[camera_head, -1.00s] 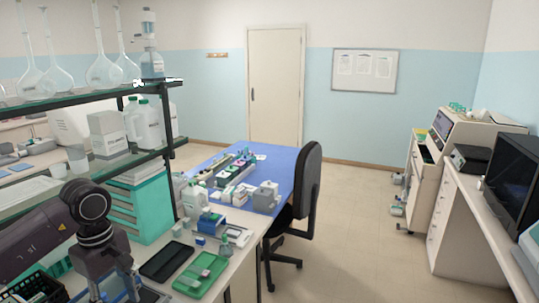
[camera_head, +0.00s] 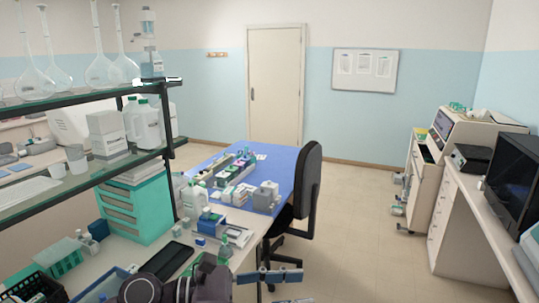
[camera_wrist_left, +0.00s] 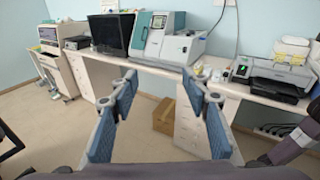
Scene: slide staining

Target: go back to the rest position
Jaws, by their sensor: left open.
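My left gripper (camera_head: 288,287) is at the bottom of the head view, right of the bench's front edge, with its two blue-padded fingers spread apart. In the left wrist view the same gripper (camera_wrist_left: 160,90) is open, with nothing between its fingers. It faces out over the floor toward a far counter. My left forearm covers part of the near bench in the head view. My right gripper is not in view.
The bench holds a black tray (camera_head: 167,261), bottles and a teal drawer unit (camera_head: 137,208). A black chair (camera_head: 309,180) stands by the blue table (camera_head: 283,167). Open floor (camera_head: 365,225) lies to the right. A cardboard box (camera_wrist_left: 164,116) stands on the floor under the far counter.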

